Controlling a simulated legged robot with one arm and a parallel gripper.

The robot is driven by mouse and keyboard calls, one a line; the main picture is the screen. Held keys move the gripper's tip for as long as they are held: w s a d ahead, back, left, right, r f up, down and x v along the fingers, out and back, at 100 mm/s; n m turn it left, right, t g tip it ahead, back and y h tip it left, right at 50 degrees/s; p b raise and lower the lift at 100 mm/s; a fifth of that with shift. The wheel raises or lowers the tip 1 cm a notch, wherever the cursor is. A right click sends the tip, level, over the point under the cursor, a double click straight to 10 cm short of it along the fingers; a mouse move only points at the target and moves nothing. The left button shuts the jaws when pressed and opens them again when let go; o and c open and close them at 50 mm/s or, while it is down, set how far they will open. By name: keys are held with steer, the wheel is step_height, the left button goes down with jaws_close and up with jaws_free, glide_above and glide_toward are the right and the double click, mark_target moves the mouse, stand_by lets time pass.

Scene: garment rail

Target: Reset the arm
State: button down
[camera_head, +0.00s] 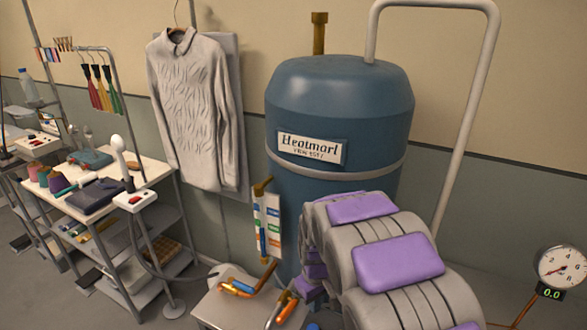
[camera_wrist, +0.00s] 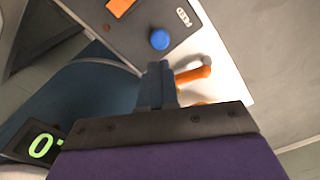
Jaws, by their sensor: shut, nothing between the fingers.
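My gripper (camera_wrist: 160,82) shows in the wrist view. Its dark fingers are together, with nothing between them. They point toward a white surface with orange-handled items (camera_wrist: 193,76), and I cannot tell the distance. My grey arm with purple pads (camera_head: 398,262) fills the lower right of the head view. Its fingertips cannot be made out there.
A blue tank (camera_head: 338,105) and a pale curved pipe (camera_head: 468,105) stand behind my arm. A grey sweater (camera_head: 192,105) hangs left of the tank. A cluttered workbench (camera_head: 150,172) stands at left. A pressure gauge (camera_head: 562,268) is at right. A blue knob (camera_wrist: 159,39) shows in the wrist view.

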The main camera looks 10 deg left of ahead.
steer(key=s+d+r+m, duration=0.2)
steer(key=s+d+r, duration=0.2)
steer(key=s, duration=0.6)
steer(key=s+d+r+m+g, duration=0.1)
steer(key=s+d+r+m, duration=0.2)
steer(key=s, duration=0.8)
steer(key=s+d+r+m, duration=0.3)
steer(key=s+d+r, duration=0.2)
steer(key=s, duration=0.6)
steer(key=shift+d+r+g, duration=0.3)
steer(key=shift+d+g, duration=0.1)
steer(key=shift+d, duration=0.6)
